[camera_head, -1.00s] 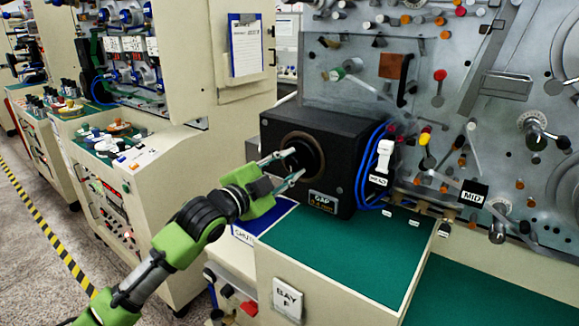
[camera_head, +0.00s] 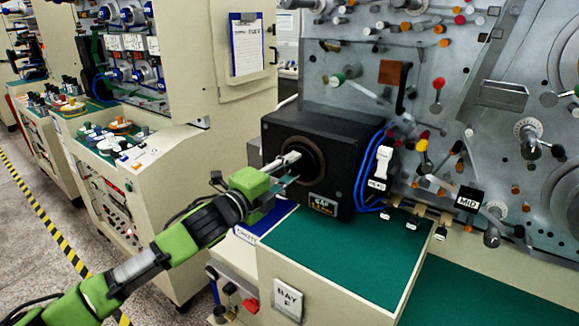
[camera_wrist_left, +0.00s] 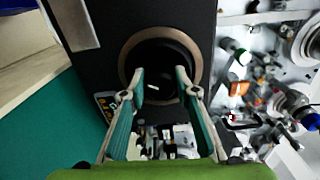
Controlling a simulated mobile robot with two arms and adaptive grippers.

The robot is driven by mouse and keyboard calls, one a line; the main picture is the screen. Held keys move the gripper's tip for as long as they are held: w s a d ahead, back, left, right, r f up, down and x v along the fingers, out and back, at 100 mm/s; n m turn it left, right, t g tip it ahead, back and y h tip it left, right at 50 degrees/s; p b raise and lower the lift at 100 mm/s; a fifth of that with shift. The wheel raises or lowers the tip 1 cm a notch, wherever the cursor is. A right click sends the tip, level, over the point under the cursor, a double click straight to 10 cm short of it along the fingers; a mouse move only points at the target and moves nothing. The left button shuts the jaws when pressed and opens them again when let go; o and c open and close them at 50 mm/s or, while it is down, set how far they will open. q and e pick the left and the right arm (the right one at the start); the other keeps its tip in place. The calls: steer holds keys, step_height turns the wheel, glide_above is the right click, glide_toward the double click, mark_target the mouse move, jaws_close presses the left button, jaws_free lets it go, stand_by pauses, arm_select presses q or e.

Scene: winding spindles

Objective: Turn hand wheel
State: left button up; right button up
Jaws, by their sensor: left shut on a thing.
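The hand wheel (camera_head: 312,158) is a round black knob inside a brown ring on the front of a black box (camera_head: 337,140). It also shows in the left wrist view (camera_wrist_left: 158,58), with the brown ring around it. My left gripper (camera_head: 293,168) reaches it from the left, its fingers on either side of the knob. In the left wrist view my left gripper (camera_wrist_left: 160,75) is shut on the wheel, fingertips at its edges. The far side of the wheel is hidden. My right gripper is not in view.
A metal panel (camera_head: 450,120) with several spindles and rollers rises behind. Cream cabinets (camera_head: 215,100) stand at the left.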

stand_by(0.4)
arm_select(q)
steer(key=o, duration=1.1)
steer(key=v, duration=1.2)
steer(key=shift+f, duration=0.1)
